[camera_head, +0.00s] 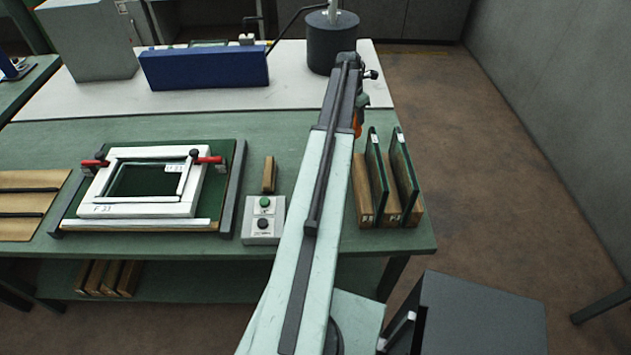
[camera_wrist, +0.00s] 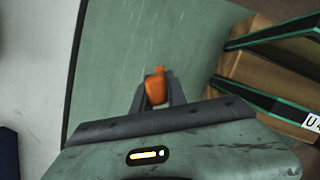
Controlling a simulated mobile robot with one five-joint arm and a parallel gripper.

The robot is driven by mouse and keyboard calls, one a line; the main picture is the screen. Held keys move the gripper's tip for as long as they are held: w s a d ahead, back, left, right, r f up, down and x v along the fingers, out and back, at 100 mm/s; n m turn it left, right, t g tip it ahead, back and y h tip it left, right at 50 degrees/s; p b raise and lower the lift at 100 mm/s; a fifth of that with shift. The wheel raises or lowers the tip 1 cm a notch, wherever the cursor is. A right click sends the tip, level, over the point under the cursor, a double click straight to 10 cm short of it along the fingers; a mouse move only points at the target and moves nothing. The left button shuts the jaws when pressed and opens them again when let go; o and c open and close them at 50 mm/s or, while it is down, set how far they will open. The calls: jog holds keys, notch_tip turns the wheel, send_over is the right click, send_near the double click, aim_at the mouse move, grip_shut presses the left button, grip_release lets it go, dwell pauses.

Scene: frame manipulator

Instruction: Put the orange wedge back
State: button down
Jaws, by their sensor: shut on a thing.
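The orange wedge (camera_wrist: 156,87) is between the two fingers of my gripper (camera_wrist: 158,93) in the wrist view, and the fingers are shut on it. It hangs over green table surface; I cannot tell how high above it. In the head view only a sliver of the orange wedge (camera_head: 357,122) shows past the right side of my arm, near the back of the green bench. My gripper's fingers are hidden there behind the arm. The wedge's own storage place cannot be told from these views.
A wooden rack with upright green panels (camera_head: 390,205) stands just right of my arm. A white frame (camera_head: 140,208) lies clamped on a green board at left. A button box (camera_head: 263,220), a wooden block (camera_head: 269,174), a blue box (camera_head: 204,68) and a dark cylinder (camera_head: 331,45) stand around.

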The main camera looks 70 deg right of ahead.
jog(key=w+a+r+m+p, duration=0.2)
jog(key=w+a, duration=0.1)
jog(key=a, duration=0.5)
jog(key=w+a+r+m+g+y+p, duration=0.1)
jog(key=w+a+r+m, duration=0.1)
jog(key=a, duration=0.5)
jog(key=w+a+r+m+p, duration=0.2)
jog(key=w+a, duration=0.1)
jog(key=a, duration=0.5)
notch_tip(320, 180, down, 10)
jog(key=b, duration=1)
jog(key=shift+w+d+f, duration=0.15)
jog(key=shift+d, duration=0.15)
jog(key=c, duration=1.3)
grip_release()
jog(key=p+v, duration=1.1)
jog(key=v, duration=0.1)
jog(key=shift+w+d+p, duration=0.2)
jog(key=shift+p, duration=0.1)
